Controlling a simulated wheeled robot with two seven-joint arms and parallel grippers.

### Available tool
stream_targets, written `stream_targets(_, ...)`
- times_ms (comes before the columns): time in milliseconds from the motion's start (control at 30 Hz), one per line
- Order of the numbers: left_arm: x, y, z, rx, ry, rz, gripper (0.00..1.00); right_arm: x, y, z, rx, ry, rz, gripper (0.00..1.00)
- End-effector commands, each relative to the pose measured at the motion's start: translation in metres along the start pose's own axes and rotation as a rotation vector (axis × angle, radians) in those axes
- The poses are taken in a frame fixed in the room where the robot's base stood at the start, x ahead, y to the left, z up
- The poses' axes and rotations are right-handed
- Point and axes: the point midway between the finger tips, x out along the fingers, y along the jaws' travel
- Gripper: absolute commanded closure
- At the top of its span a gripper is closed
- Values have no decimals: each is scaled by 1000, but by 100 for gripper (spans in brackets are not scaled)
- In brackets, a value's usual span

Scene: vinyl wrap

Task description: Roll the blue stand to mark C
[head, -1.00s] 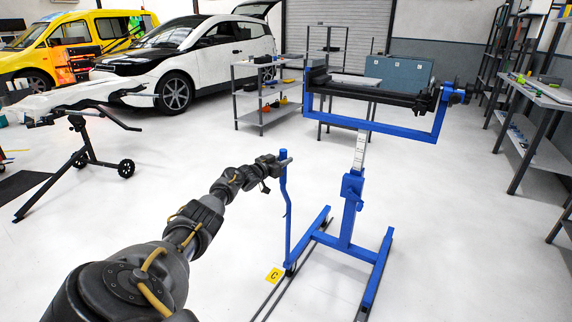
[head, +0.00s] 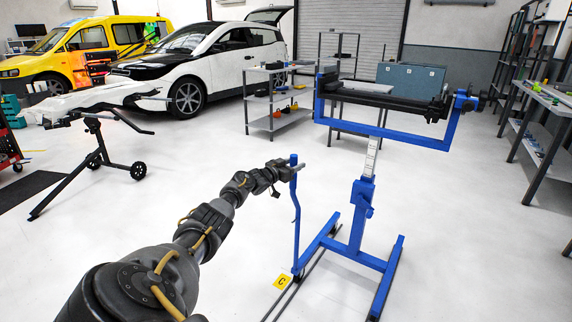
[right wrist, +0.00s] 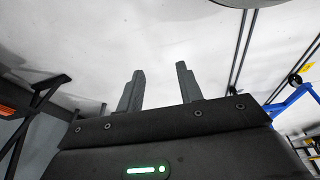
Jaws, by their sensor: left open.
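The blue stand (head: 362,205) is upright on the floor right of centre in the head view, with a black cradle (head: 385,98) on top. A thin blue upright handle (head: 296,225) rises from its left foot. My left gripper (head: 291,171) is open at the upper part of this handle; I cannot tell whether it touches. The yellow mark C (head: 282,281) lies on the floor just left of the handle's base, beside the dark floor rails. In the right wrist view, my right gripper (right wrist: 160,85) is open and empty, with part of the blue stand (right wrist: 298,98) at the right edge.
Dark parallel rails (head: 305,285) run along the floor by the stand. A grey shelf cart (head: 278,100) and a blue-grey case (head: 411,78) stand behind. A workbench (head: 545,115) is at the right, and a black wheeled stand (head: 95,160) at the left. Open floor lies between.

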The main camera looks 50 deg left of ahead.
Motion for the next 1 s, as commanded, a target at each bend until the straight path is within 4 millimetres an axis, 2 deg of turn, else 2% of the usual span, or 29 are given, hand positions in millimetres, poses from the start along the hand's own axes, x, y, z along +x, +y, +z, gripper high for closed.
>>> stream_targets(67, -4, 0, 1, 1, -3, 1, 51, -1, 0, -1, 1, 2, -1, 64)
stream_targets(167, -12, 2, 0, 0, -4, 3, 51, 19, 2, -4, 1, -20, -1, 64)
stream_targets(500, -65, 2, -1, 4, -4, 3, 51, 49, -1, 12, -3, -44, -6, 64)
stream_targets(700, -91, 3, -3, 4, -1, 2, 51, 58, -1, 18, -4, -50, -7, 64)
stream_targets(933, -105, 3, -4, 4, 1, 2, 51, 63, -1, 20, -4, -53, -7, 64)
stream_targets(1000, -106, 3, -4, 4, 0, 2, 51, 54, -2, 25, -6, -31, -4, 64)
